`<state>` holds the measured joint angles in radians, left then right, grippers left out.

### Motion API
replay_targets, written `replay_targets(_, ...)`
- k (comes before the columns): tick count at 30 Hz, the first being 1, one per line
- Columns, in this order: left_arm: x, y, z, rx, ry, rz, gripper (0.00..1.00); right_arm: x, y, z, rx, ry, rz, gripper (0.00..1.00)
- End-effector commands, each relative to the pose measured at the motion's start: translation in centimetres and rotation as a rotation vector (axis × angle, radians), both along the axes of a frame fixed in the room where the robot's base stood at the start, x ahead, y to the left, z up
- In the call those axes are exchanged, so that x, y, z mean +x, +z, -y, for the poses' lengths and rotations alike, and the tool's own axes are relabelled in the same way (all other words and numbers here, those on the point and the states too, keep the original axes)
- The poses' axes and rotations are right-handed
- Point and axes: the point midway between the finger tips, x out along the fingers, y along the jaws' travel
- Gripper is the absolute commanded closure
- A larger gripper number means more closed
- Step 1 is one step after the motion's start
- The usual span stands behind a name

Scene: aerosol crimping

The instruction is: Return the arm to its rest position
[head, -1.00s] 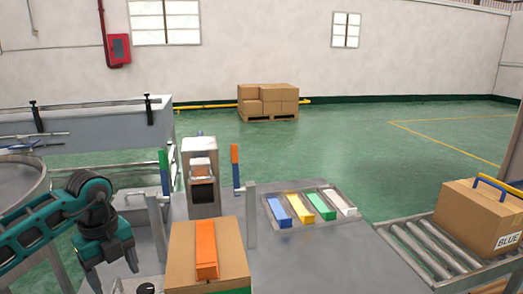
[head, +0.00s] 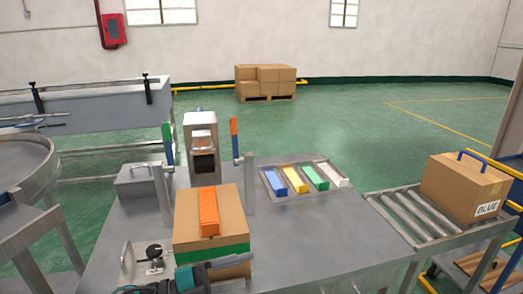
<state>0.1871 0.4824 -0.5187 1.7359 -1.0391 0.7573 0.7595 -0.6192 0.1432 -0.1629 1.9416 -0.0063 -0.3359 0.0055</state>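A teal and dark part of my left arm (head: 190,279) shows at the bottom edge of the head view, low in front of the cardboard boxes. My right arm and gripper are not in view. The grey worktable (head: 300,235) spreads across the middle. An orange block (head: 209,212) lies on top of a cardboard box (head: 185,220) with a green band near its base.
A metal machine (head: 201,150) stands behind the box. A tray (head: 273,190) holds blue, yellow, green and white blocks. A roller conveyor (head: 425,222) at right carries a box marked BLUE (head: 462,187). A round metal table (head: 22,165) stands left.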

Motion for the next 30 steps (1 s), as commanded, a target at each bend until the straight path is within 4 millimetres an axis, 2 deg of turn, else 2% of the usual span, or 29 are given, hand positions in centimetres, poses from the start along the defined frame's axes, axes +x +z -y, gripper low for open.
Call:
replay_targets(1, 0.1, -0.1, -0.4, -0.101, 0.106, -0.049, 0.29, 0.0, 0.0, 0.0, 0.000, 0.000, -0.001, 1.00)
replay_targets(4, 1.0, -1.1, -2.7, -0.249, 0.351, -0.160, 0.29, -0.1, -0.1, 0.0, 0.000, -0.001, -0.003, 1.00)
replay_targets(8, 0.8, -5.6, -7.0, -0.337, 0.682, -0.377, 0.29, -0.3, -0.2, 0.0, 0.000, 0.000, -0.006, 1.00)
replay_targets(11, -1.3, -10.7, -10.3, -0.330, 0.908, -0.587, 0.29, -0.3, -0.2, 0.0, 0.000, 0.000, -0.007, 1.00)
replay_targets(13, -3.7, -14.2, -12.0, -0.298, 1.030, -0.734, 0.29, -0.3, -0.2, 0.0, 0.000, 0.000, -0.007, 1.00)
replay_targets(15, -6.1, -17.0, -13.2, -0.260, 1.112, -0.860, 0.29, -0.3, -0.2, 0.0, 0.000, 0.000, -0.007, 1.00)
replay_targets(18, -9.0, -19.7, -14.0, -0.211, 1.179, -0.993, 0.29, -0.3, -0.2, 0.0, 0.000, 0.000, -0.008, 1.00)
replay_targets(22, -11.0, -21.3, -14.4, -0.179, 1.210, -1.079, 0.29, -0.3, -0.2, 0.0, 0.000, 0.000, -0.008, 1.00)
replay_targets(30, -11.3, -21.5, -14.4, -0.171, 1.214, -1.093, 0.29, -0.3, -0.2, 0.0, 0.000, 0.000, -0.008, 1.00)
